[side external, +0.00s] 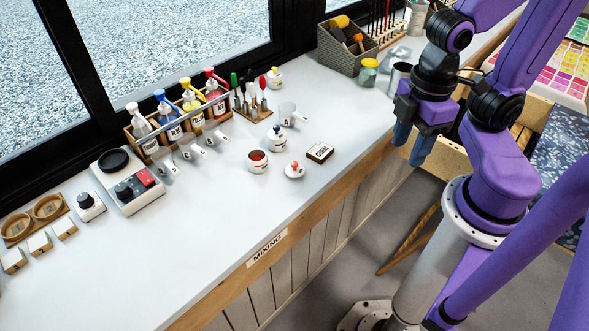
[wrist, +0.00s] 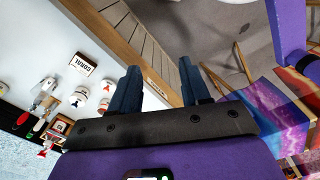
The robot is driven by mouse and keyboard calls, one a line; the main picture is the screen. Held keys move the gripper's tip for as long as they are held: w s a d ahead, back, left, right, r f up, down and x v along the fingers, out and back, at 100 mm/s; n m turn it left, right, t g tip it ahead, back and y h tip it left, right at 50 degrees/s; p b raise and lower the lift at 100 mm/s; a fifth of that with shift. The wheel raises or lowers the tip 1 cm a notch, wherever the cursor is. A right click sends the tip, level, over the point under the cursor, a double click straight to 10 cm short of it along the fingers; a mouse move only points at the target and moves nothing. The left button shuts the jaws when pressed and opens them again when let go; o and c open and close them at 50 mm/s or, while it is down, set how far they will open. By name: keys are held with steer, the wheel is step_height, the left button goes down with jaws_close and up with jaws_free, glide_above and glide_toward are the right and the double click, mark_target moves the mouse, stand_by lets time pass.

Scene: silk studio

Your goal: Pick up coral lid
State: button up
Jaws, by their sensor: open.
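The coral lid (side external: 294,172) is a small white disc with a coral-red knob, lying knob up on the white counter. It shows in the wrist view (wrist: 108,88) left of my fingers. A white jar (side external: 258,163) with red contents stands open to its left; a card (side external: 320,152) lies to its right, reading CORAL in the wrist view (wrist: 83,64). My gripper (side external: 411,148) is open and empty, its blue fingers pointing down, well to the right of the lid and apart from it.
A white jar with a dark-blue knob (side external: 277,138) stands behind the lid, near a clear measuring cup (side external: 288,114). A bottle rack (side external: 177,123) and a scale (side external: 126,182) stand farther left. The counter's wooden front edge (side external: 306,222) runs near the lid. The counter in front-left is clear.

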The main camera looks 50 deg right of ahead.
steer(key=shift+c, duration=0.3)
steer(key=n+t+h, duration=0.6)
steer(key=n+t, duration=0.6)
steer(key=n, duration=0.7)
glide_toward(296, 164)
steer(key=x, duration=0.5)
steer(key=shift+w, duration=0.2)
steer(key=shift+y, duration=0.3)
steer(key=shift+x, duration=2.6)
steer(key=shift+s, duration=0.1)
jaws_close()
